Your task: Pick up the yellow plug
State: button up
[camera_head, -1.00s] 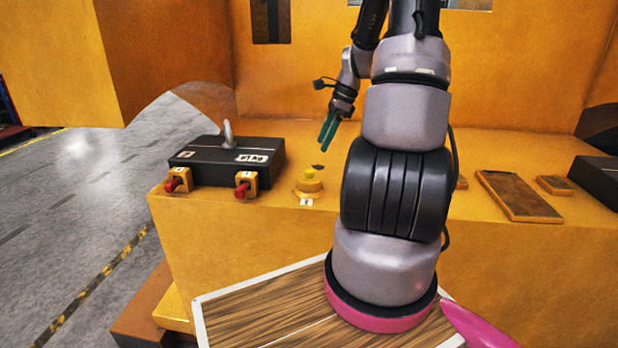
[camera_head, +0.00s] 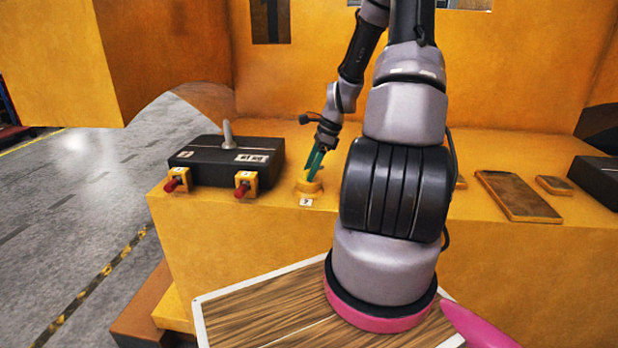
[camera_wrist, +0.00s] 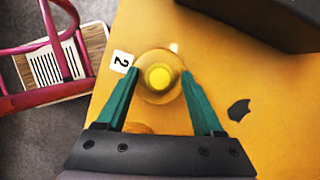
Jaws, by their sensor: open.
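The yellow plug (camera_wrist: 160,77) shows in the wrist view as a bright round knob on a wider round yellow base (camera_wrist: 152,96). My gripper (camera_wrist: 160,74) is open, with one green finger on each side of the plug and a visible gap to the knob. In the head view my gripper (camera_head: 315,178) is low over the same base (camera_head: 309,189), and its fingers hide most of the plug. I cannot tell how far the fingertips are above the base.
A black box (camera_head: 222,163) with a grey upright handle and two red-tipped yellow fittings stands left of the plug. A label marked 2 (camera_wrist: 122,61) lies beside the base. Flat yellow-edged plates (camera_head: 517,195) and another dark box (camera_head: 597,180) are at the right.

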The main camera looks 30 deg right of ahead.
grip_shut()
notch_tip(320, 180, up, 10)
dwell(0.6)
